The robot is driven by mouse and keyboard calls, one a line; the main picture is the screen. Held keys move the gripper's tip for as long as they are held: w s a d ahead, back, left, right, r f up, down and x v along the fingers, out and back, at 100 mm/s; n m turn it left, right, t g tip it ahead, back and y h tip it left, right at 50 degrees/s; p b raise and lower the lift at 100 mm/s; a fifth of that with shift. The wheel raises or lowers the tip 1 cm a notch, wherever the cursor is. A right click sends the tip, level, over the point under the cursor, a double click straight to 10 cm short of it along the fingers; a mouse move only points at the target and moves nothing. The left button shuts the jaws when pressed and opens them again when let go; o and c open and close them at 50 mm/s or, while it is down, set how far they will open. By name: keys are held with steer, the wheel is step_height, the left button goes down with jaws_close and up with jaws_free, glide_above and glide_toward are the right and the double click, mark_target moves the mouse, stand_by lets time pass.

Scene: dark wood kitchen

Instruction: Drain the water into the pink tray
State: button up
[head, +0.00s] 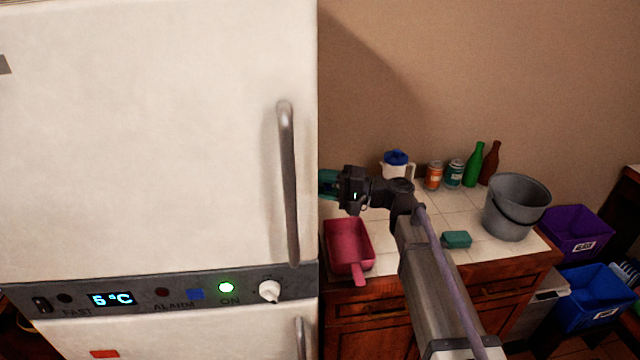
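The pink tray (347,246) sits on the tiled counter just right of the fridge, its handle (360,278) toward the front edge. My gripper (330,184) is above the tray's far end, at the fridge's right edge. A teal part shows at its tip, cut off by the fridge; I cannot tell whether it is a finger or a held thing, nor whether the gripper is open. I see no water. The white fridge (150,140) has its door shut, with a panel (150,297) reading 5°C and a lit green ON light.
On the counter stand a blue-lidded pitcher (397,165), cans (433,176), green (474,165) and brown (490,163) bottles, a grey bucket (514,207) and a teal block (456,240). Purple (577,232) and blue (595,297) bins stand right. My arm crosses the counter's middle.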

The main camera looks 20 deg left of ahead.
steer(key=shift+a, duration=0.65)
jaws_close()
